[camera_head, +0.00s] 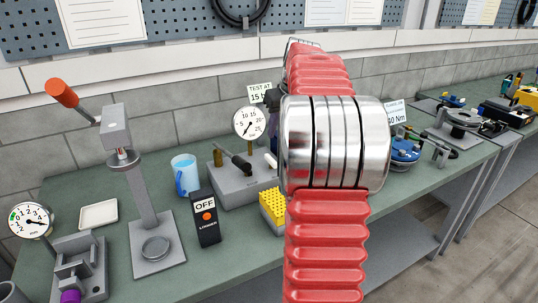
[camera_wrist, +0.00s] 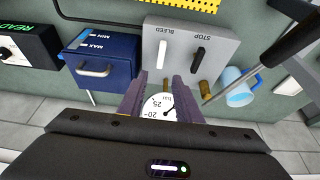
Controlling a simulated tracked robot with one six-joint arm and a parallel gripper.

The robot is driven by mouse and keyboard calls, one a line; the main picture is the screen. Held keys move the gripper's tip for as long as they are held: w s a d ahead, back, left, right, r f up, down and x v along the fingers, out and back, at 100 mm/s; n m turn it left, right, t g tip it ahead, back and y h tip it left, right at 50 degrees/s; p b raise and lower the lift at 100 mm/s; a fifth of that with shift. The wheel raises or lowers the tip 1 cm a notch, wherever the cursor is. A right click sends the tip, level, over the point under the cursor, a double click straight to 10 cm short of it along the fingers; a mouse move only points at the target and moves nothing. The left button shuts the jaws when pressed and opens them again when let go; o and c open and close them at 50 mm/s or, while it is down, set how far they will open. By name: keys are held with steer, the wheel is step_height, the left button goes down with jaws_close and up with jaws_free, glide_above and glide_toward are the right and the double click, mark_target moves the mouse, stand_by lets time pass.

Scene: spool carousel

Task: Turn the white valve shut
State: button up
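The white valve handle (camera_wrist: 163,54) is a slim bar on a grey valve block (camera_wrist: 225,48), beside a dark handle (camera_wrist: 197,60). The labels BLEED and STOP show upside down. The white handle runs up and down in the wrist picture. My gripper (camera_wrist: 162,85) is open, with its two purple fingers apart and nothing held between them. The white handle is beyond the fingertips, roughly in line with the gap. A round dial gauge (camera_wrist: 160,106) shows between the fingers. In the head view the valve block (camera_head: 232,187) stands on the bench, and my arm hides my gripper.
A blue box (camera_wrist: 100,70) with a handle is left of the block in the wrist view. A blue mug (camera_head: 185,175) and a black OFF box (camera_head: 205,218) stand near the block, with a yellow block (camera_head: 272,207) in front. A press stand (camera_head: 143,195) is further left.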

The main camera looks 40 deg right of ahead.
mark_target(270, 157)
steer(key=shift+f, duration=0.15)
steer(key=x, duration=1.3)
steer(key=shift+w+f, duration=0.25)
steer(key=shift+c, duration=0.2)
jaws_close()
